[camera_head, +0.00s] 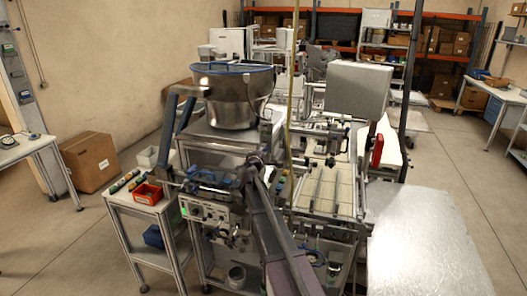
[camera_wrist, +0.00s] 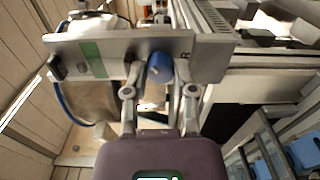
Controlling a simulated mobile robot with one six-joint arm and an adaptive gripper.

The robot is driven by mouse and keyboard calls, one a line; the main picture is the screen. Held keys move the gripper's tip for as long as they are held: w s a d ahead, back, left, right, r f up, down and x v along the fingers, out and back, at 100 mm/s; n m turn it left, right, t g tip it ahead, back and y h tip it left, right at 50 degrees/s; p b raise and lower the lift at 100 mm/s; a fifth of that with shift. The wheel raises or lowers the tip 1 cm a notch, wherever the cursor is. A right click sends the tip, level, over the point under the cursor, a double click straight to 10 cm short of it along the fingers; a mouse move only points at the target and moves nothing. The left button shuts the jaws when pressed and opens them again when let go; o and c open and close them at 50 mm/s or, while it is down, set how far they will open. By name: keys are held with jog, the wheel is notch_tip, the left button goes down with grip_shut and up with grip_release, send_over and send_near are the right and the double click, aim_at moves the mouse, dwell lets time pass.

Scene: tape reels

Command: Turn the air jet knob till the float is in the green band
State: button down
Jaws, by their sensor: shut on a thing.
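In the wrist view a blue round knob (camera_wrist: 160,66) sits on the front of a grey metal panel (camera_wrist: 118,52). My gripper (camera_wrist: 159,78) has one finger on each side of the knob and is shut on it. A green band (camera_wrist: 92,59) shows on the panel left of the knob. I cannot make out the float against it. In the head view my arm reaches down across the front of the machine, near a control box (camera_head: 205,211) with a small green light. The knob cannot be made out there.
A dark knob (camera_wrist: 57,68) and a blue hose (camera_wrist: 66,103) are at the panel's left end. In the head view a steel bowl (camera_head: 232,95) stands above the control box. A red bin (camera_head: 148,194) sits on the side table at left. Open floor lies at left.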

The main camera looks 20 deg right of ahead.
jog(key=n, duration=0.8)
jog(key=shift+w+n, duration=0.1)
jog(key=shift+n, duration=0.3)
jog(key=shift+c, duration=2.2)
grip_release()
jog(key=v, duration=1.2)
